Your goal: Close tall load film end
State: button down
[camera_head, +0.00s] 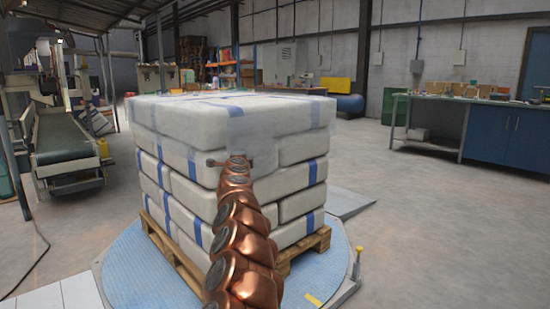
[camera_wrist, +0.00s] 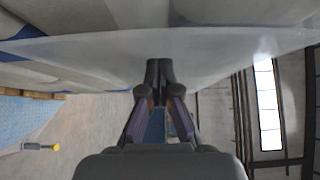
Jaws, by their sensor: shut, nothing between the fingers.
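The tall load (camera_head: 200,180) is a stack of white sacks with blue stripes on a wooden pallet (camera_head: 312,243). Clear film (camera_head: 252,125) covers its upper part, with an edge hanging at the near corner. In the wrist view a wide translucent film sheet (camera_wrist: 90,52) spans the frame beside the sacks. My gripper (camera_head: 231,161) is at the near corner, around the upper layers; the arm hides part of the sacks below. In the wrist view my gripper (camera_wrist: 158,66) is shut and empty, its tips against or just in front of the film; I cannot tell whether they touch.
The pallet stands on a round blue turntable (camera_head: 135,265) with a yellow-topped post (camera_head: 358,254) at its right. A conveyor (camera_head: 62,140) stands at the left. A workbench with blue cabinets (camera_head: 495,132) stands at the right. The floor between is clear.

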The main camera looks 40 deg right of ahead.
jog(key=shift+w+m+g+h+p, duration=0.6)
jog(key=shift+w+g+h+p, duration=0.1)
jog(key=shift+w+p, duration=0.15)
jog(key=shift+w+a, duration=0.25)
jog(key=s+a+b, duration=0.6)
jog(key=s+a, duration=0.1)
jog(key=s, duration=0.4)
dwell(1.5)
jog(key=shift+s, duration=0.1)
dwell(0.4)
